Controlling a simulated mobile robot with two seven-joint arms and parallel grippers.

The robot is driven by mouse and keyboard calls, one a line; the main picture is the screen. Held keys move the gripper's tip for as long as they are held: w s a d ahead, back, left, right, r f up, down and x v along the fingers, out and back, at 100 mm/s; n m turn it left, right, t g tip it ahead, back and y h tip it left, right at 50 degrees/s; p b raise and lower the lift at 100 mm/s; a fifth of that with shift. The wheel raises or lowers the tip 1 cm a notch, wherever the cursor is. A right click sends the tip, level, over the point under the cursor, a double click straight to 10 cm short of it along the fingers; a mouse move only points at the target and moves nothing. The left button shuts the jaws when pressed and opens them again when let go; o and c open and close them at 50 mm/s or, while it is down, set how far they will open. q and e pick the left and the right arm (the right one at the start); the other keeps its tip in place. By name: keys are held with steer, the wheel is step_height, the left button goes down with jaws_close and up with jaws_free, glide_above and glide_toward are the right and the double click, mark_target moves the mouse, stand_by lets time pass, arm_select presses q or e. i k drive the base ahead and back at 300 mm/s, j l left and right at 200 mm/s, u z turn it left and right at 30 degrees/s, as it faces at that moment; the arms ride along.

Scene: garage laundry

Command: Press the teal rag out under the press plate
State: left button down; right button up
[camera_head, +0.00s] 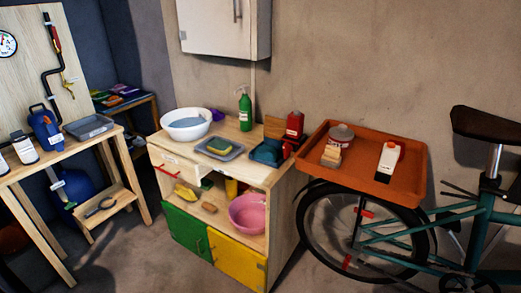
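A small press-like object stands at the right end of the wooden cabinet's top (223,134). At this size I cannot tell whether the teal-blue part is the rag or the press's base. No other clearly teal cloth shows. Neither of my grippers is in view.
An orange tray (405,170) sits right, above a bicycle (365,235). A workbench (60,165) stands left. Floor in front is clear.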

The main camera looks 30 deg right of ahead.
mark_target(275, 128)
steer(key=i+l+z, duration=0.2)
steer(key=i+z, duration=0.65)
steer(key=z, duration=0.15)
